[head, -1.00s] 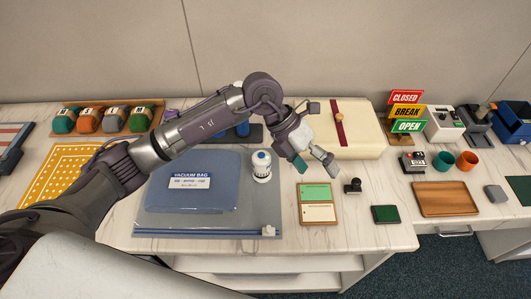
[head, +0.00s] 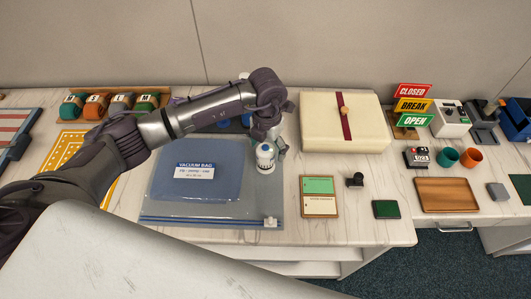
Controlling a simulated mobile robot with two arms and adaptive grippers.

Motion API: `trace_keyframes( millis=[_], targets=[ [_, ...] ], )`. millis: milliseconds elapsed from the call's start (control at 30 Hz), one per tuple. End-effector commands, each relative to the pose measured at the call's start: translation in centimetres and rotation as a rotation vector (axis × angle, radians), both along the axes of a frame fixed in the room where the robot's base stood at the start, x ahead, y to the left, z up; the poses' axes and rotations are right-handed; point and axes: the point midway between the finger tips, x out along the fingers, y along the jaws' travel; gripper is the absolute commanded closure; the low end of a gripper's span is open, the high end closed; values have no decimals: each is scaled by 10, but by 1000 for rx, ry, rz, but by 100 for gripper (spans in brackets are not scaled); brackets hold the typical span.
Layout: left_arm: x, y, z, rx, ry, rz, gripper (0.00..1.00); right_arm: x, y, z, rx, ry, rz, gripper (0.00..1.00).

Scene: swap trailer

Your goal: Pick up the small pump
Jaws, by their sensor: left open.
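The small pump (head: 265,159), a white cylinder with a blue marking, stands upright on the right part of the clear vacuum bag (head: 255,200) with its blue folded content. My left gripper (head: 270,138) is open right at the pump, around or just behind its top. One greenish fingertip shows at the pump's right side; the other finger is mostly hidden. I cannot tell whether the fingers touch the pump. My right gripper is not in view.
Right of the bag lie a green and cream card (head: 319,205), a black stamp (head: 355,180) and a green pad (head: 386,209). A large cream box (head: 365,118) with a red band stands behind. A wooden tray (head: 447,205) lies further right. The counter's front edge is close.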

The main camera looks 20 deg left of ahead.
Motion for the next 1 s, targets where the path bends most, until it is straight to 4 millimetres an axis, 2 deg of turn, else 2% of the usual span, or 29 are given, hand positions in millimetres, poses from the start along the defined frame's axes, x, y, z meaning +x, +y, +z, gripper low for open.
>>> trace_keyframes(
  millis=[133,300,567,667,1000],
  targets=[
    [-2,6,-19,2,7,2,15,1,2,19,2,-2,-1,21],
    [-1,6,-41,0,3,0,15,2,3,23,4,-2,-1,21],
    [-1,6,-46,0,1,-1,15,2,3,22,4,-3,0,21],
    [-1,6,-46,0,1,0,29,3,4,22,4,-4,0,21],
    [-1,6,-46,0,1,0,85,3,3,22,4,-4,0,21]
  ],
)
